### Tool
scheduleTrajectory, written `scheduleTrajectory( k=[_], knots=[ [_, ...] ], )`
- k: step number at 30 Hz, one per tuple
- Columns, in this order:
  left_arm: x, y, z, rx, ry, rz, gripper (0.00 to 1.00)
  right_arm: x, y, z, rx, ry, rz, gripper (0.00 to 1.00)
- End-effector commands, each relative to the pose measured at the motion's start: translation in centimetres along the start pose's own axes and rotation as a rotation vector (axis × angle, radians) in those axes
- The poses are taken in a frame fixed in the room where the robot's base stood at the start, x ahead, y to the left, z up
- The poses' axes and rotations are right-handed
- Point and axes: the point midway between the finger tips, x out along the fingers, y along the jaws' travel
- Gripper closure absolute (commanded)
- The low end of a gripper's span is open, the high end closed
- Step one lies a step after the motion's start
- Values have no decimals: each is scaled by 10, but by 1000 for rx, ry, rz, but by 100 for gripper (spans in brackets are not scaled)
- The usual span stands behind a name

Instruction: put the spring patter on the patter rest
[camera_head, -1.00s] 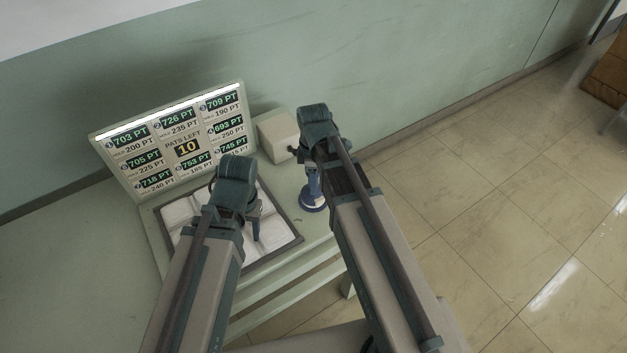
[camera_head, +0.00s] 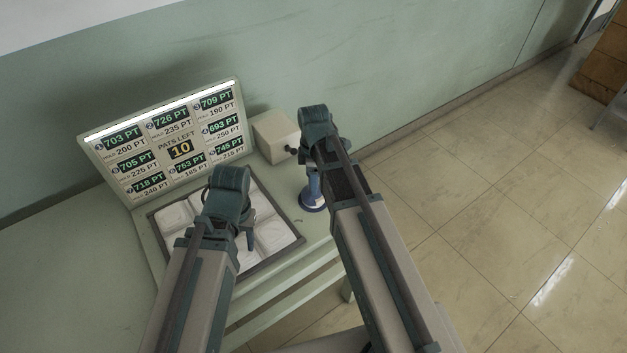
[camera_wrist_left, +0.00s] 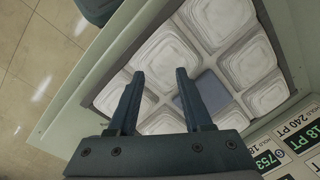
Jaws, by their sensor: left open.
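A blue upright tool with a round base, probably the spring patter (camera_head: 313,200), stands on the table right of the tray. My right gripper (camera_head: 312,158) is over its upper part; its fingers are hidden by my arm, so I cannot tell whether it grips. My left gripper (camera_head: 249,236) is above the tray, open and empty. In the left wrist view its fingers (camera_wrist_left: 159,72) point at the white heaps (camera_wrist_left: 165,57). A flat blue-grey square (camera_wrist_left: 214,91), possibly the patter rest, lies in the middle cell, partly behind one finger.
The dark-rimmed tray (camera_head: 284,253) holds several white square heaps. A score board (camera_head: 168,140) reading "PATS LEFT 10" stands behind it. A cream box (camera_head: 275,137) sits right of the board. The table (camera_head: 60,270) is bare at left.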

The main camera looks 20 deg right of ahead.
Motion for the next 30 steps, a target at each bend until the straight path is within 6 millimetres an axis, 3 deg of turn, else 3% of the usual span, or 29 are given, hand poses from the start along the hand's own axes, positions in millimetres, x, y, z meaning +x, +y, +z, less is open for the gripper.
scheduleTrajectory(
  k=[1,3,17,23,30],
  knots=[
    [0,0,0,0,0,0,50,0,0,0,0,0,0,32],
    [0,0,0,0,0,0,50,0,0,0,0,0,0,20],
    [-6,-1,0,0,0,0,50,-6,0,0,0,0,0,20],
    [-23,-2,1,0,0,0,50,-24,0,0,0,0,0,20],
    [-57,-6,3,0,0,0,50,-58,0,0,0,0,0,20]
  ],
)
